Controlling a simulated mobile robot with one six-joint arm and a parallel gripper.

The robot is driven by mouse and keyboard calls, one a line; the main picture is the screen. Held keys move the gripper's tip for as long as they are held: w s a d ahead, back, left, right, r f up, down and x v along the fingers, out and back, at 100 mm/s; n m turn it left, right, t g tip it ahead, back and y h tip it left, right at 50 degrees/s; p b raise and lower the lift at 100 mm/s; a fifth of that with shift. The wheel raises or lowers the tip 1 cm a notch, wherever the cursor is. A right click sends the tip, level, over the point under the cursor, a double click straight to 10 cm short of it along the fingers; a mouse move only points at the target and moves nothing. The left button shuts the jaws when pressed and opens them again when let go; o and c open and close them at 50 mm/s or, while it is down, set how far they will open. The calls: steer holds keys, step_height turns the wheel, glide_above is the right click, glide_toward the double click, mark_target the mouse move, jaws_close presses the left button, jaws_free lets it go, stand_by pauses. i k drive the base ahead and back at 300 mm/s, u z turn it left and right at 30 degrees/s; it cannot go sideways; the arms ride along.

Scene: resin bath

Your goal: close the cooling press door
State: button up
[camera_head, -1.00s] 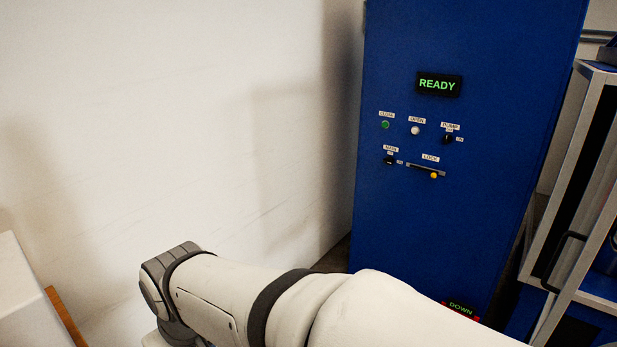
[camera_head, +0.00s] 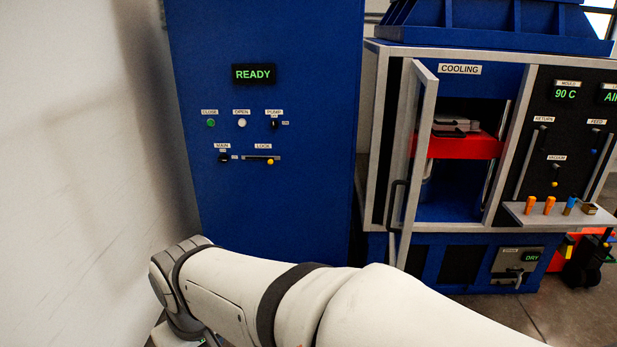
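The cooling press door (camera_head: 418,140) is a light grey framed panel, swung open toward me at the left side of the press opening. A dark handle (camera_head: 392,200) sits on its outer face. The cooling press (camera_head: 450,209) is a blue and grey cabinet labelled COOLING. Its open bay shows a red plate (camera_head: 466,146) with grey and dark flat pieces on it. My arm crosses the bottom of the view, well in front of the door and apart from it. My gripper is not visible, so its state is hidden.
A blue control cabinet (camera_head: 270,207) with a READY display stands left of the press. A white wall (camera_head: 75,200) is close on the left. Right of the bay, a small shelf (camera_head: 560,217) sticks out and holds orange and blue pieces. Grey floor (camera_head: 560,315) shows at lower right.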

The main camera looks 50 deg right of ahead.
mark_target(423, 86)
steer(key=z, duration=2.15)
steer(key=k, duration=0.3)
steer(key=u, duration=0.3)
steer(key=i, duration=1.35)
steer(key=z, duration=0.4)
